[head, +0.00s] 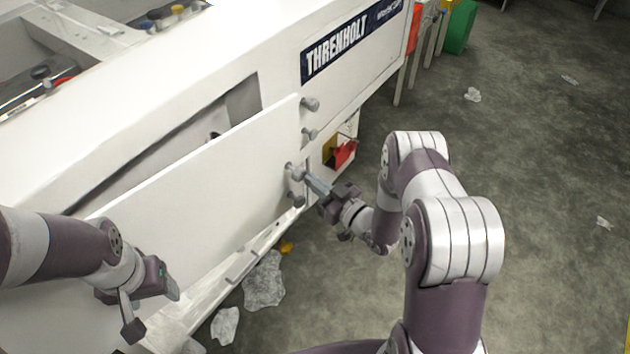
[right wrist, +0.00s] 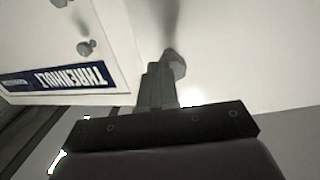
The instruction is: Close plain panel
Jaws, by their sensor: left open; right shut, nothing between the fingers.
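The plain panel (head: 215,185) is a wide white flap on the front of the white machine. It stands away from the machine, and a dark opening (head: 165,150) shows behind its top edge. Small grey knobs (head: 295,199) sit at its right end. My right gripper (head: 311,184) is shut and empty, with its tips close to a knob at that end. In the right wrist view the shut fingers (right wrist: 158,88) are beside a grey knob (right wrist: 176,66); I cannot tell whether they touch. My left gripper (head: 152,308) is open and empty, in front of the panel's lower left.
A dark blue THRENHOLT label (head: 345,42) is on the machine's right part, with grey knobs (head: 310,104) below it. A small cubby (head: 340,152) holds red and yellow things. Crumpled pale scraps (head: 264,280) lie on the floor below. The floor on the right is mostly clear.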

